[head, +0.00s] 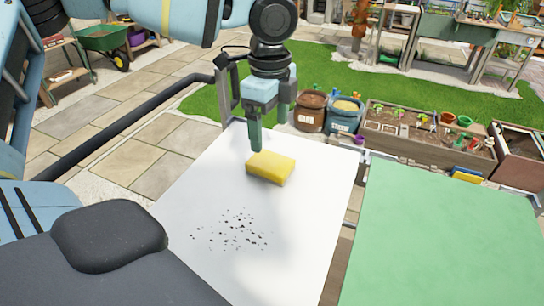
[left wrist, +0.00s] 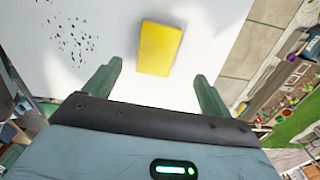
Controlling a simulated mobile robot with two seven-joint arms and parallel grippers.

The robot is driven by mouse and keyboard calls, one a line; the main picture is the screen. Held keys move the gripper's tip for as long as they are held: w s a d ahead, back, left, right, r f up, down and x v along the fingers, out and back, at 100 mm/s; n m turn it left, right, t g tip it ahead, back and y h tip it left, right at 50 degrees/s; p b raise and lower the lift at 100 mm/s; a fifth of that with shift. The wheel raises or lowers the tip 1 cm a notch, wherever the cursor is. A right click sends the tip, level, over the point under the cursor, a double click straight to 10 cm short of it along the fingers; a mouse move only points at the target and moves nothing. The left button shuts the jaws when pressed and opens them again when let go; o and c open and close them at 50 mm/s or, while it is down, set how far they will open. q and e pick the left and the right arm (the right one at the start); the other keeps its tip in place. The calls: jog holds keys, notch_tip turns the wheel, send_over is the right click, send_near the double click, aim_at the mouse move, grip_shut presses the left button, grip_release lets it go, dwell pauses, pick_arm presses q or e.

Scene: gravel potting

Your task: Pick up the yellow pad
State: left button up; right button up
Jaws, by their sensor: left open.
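The yellow pad (head: 271,167) is a thick rectangular block lying flat near the far end of a white tabletop (head: 310,235). In the left wrist view the yellow pad (left wrist: 160,48) lies ahead of the fingertips, roughly centred between them. My left gripper (head: 268,135) hangs over the far end of the table, close to the pad. In the left wrist view the left gripper (left wrist: 158,88) has its two green fingers spread wide with nothing between them. My right gripper is not seen.
Dark gravel bits (head: 230,232) are scattered on the white table in front of the pad. A green tabletop (head: 450,240) stands to the right across a narrow gap. Buckets (head: 309,110) and a wooden planter (head: 400,145) stand beyond the table. The white surface around the pad is clear.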

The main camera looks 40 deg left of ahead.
aim_at(269, 160)
pick_arm(q)
jog(key=shift+s+d+f, duration=0.1)
jog(key=shift+s+f, duration=0.05)
jog(key=shift+s, duration=0.05)
jog(key=shift+f, duration=1.15)
jog(key=shift+s+f+p, duration=0.1)
jog(key=shift+f+p, duration=0.25)
jog(key=shift+f, duration=2.25)
jog(key=shift+c, duration=0.2)
jog(key=c, duration=1.1)
jog(key=shift+o, duration=0.2)
jog(key=shift+r, duration=0.1)
